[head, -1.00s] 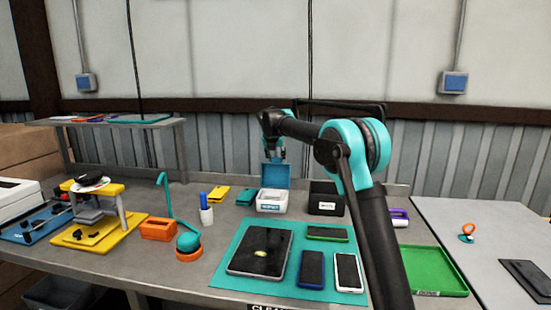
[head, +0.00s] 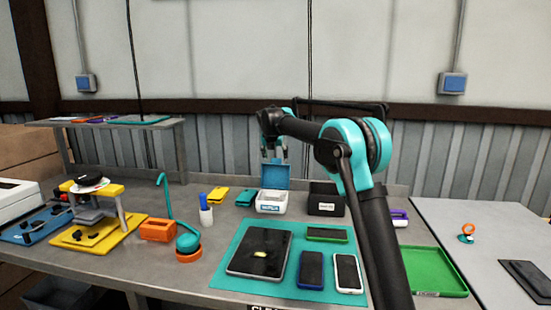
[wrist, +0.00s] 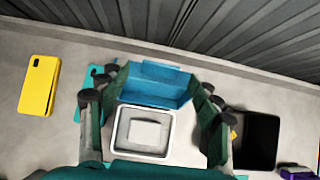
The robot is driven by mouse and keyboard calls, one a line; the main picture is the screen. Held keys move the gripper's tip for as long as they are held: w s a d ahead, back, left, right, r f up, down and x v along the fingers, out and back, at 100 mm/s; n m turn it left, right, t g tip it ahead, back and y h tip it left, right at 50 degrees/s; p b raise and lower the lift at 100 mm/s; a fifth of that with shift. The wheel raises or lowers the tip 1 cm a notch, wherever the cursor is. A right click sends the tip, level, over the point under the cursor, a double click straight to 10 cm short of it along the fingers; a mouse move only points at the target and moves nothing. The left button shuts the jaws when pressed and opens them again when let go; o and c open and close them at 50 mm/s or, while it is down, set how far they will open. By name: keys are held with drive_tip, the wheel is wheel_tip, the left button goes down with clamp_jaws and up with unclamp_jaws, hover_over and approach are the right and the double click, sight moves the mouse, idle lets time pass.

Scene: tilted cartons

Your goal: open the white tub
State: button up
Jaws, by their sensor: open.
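The white tub (head: 271,207) stands at the back of the bench, with a label on its front. Its teal-blue lid (head: 276,176) is raised upright at the tub's back edge. In the wrist view the tub (wrist: 118,135) shows its open top with a pale block inside, and the lid (wrist: 150,84) stands behind it. My gripper (head: 274,156) is open above the tub, close to the raised lid. In the wrist view its fingers are spread to either side of the tub and lid. I cannot tell whether a finger touches the lid.
A black bin (head: 326,204) stands right of the tub. A yellow phone case (head: 217,195) and a teal one (head: 246,198) lie to its left, near a white cup (head: 206,215) of blue pens. A teal mat (head: 231,285) with a tablet and phones lies in front.

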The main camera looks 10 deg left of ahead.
drive_tip(key=v, duration=1.1)
